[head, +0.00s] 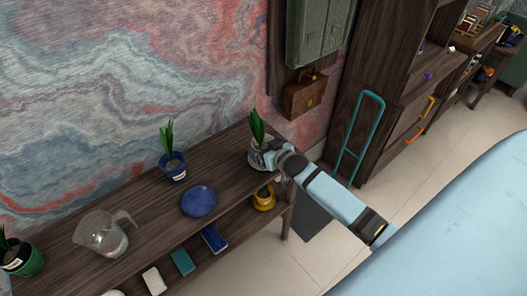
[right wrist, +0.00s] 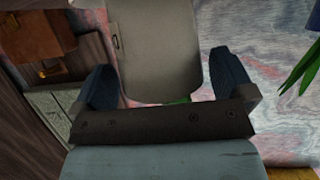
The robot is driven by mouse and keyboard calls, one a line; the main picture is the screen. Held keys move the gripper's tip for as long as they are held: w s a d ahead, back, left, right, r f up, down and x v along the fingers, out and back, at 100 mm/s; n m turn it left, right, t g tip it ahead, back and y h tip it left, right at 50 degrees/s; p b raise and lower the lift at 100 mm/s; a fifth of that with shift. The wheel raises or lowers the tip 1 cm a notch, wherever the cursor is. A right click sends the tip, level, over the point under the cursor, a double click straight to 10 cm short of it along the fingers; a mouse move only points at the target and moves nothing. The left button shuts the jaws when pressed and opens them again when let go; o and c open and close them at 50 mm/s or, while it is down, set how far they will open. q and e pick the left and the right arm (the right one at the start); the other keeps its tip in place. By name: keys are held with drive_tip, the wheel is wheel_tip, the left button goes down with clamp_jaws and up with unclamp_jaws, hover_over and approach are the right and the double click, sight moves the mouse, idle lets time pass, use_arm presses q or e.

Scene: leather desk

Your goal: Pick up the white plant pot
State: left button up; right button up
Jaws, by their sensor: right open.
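The white plant pot (head: 256,161) stands at the right end of the dark wooden desk (head: 228,160) in the head view, with upright green leaves (head: 257,127). My right gripper (head: 266,157) is right at the pot and partly hides it. In the right wrist view the right gripper (right wrist: 168,85) has its two fingers wide apart. Whether the fingers touch the pot I cannot tell. My left gripper is not in view.
A blue pot with a plant (head: 173,168), a blue plate (head: 199,201), a glass pitcher (head: 103,236) and a green pot (head: 24,260) stand along the desk. A yellow pot (head: 264,198) is on the lower shelf. The marbled wall (head: 110,70) is close behind.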

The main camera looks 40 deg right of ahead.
drive_tip(key=shift+w+f, duration=0.35)
drive_tip(key=shift+w, duration=0.3)
drive_tip(key=c, duration=1)
drive_tip(key=shift+c, duration=0.6)
drive_tip(key=shift+r, duration=0.1)
drive_tip(key=shift+r, duration=0.1)
